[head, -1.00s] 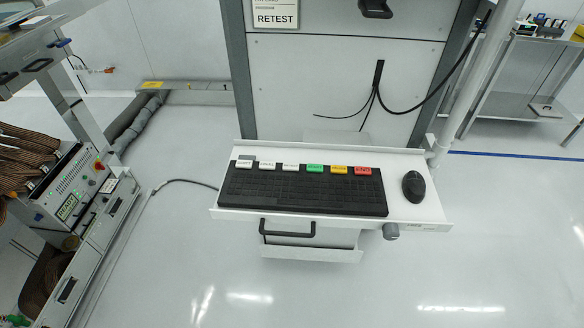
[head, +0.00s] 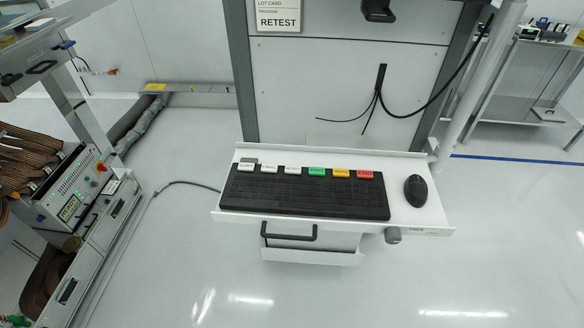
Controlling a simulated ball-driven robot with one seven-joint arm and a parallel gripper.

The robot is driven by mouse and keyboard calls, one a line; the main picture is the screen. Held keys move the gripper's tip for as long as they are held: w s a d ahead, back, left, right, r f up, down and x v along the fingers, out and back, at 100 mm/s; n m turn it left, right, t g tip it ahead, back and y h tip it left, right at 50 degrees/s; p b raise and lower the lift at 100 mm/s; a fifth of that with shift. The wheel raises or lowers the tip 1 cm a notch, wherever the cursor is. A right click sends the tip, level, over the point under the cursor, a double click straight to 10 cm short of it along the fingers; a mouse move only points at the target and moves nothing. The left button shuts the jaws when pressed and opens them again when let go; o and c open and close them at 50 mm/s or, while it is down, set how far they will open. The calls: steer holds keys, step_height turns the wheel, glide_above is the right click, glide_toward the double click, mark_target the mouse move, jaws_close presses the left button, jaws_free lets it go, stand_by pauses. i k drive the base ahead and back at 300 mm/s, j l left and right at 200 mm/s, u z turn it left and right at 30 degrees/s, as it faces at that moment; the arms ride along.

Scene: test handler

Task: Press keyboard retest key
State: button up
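A black keyboard (head: 305,195) lies on a white tray (head: 432,222) fixed to the front of a tall cabinet. Along its back edge is a row of labelled keys: several white ones at the left, then a green key (head: 316,171), a yellow key (head: 341,173) and a red key (head: 365,174). The key labels are too small to read surely, so I cannot tell which is the retest key. A lot card (head: 278,16) on the cabinet reads RETEST. My gripper is not in view, and nothing covers the keyboard.
A black mouse (head: 416,190) lies on the tray right of the keyboard. A black handle (head: 288,237) and a grey knob (head: 393,235) stick out below the tray. A machine with a READY display (head: 69,208) stands at the left. The floor in front is clear.

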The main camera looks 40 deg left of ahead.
mark_target(290, 170)
steer(key=j+u, duration=0.15)
steer(key=j, duration=0.25)
steer(key=i+j+u, duration=0.15)
steer(key=j, duration=0.25)
steer(key=j+u, duration=0.1)
steer(key=j, duration=0.3)
steer(key=i+j+u, duration=0.15)
steer(key=j, duration=0.25)
steer(key=i+j+u, duration=0.15)
steer(key=j, duration=0.25)
steer(key=i+j+u, duration=0.15)
steer(key=j, duration=0.2)
steer(key=i+j+u, duration=0.15)
steer(key=j, duration=0.2)
